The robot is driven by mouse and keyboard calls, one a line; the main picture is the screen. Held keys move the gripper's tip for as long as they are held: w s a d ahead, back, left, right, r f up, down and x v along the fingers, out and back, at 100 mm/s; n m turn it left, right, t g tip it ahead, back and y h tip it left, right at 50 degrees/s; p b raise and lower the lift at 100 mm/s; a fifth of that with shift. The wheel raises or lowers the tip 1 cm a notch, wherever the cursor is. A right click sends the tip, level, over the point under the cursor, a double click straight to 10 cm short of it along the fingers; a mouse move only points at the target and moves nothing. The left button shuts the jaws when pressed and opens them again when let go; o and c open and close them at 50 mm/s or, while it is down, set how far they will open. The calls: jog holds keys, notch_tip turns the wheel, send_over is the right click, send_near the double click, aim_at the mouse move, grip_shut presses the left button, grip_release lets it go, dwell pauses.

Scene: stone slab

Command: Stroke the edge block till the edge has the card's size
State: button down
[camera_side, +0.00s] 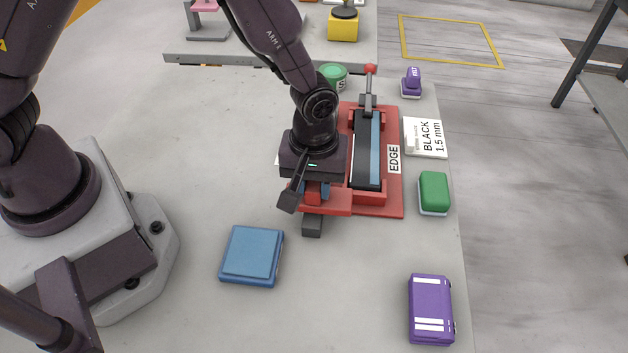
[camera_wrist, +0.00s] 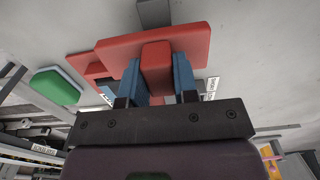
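A red jig (camera_side: 394,200) labelled EDGE stands on the slab. It holds a dark bed with a blue strip (camera_side: 375,150) along it, and a lever with a red knob (camera_side: 370,69) rises at its far end. My gripper (camera_side: 313,191) is low at the jig's near left corner. In the wrist view its two blue-padded fingers (camera_wrist: 157,80) stand against both sides of a red block (camera_wrist: 157,62). Whether this block is separate from the jig is unclear. A white card (camera_side: 426,138) reading BLACK 1.5 mm lies right of the jig. My wrist hides the jig's left side.
A green block (camera_side: 433,190) and a purple case (camera_side: 430,309) lie along the right edge. A blue box (camera_side: 251,255) sits front left of the jig. A green tin (camera_side: 332,76) and a purple stamp-like item (camera_side: 411,82) stand behind. The slab's left middle is clear.

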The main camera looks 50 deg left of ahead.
jog(key=w+a, duration=1)
jog(key=shift+w+a, duration=0.15)
jog(key=shift+w, duration=0.1)
jog(key=c, duration=0.9)
grip_release()
jog(key=shift+r, duration=0.15)
notch_tip(320, 180, up, 13)
jog(key=shift+f, duration=0.15)
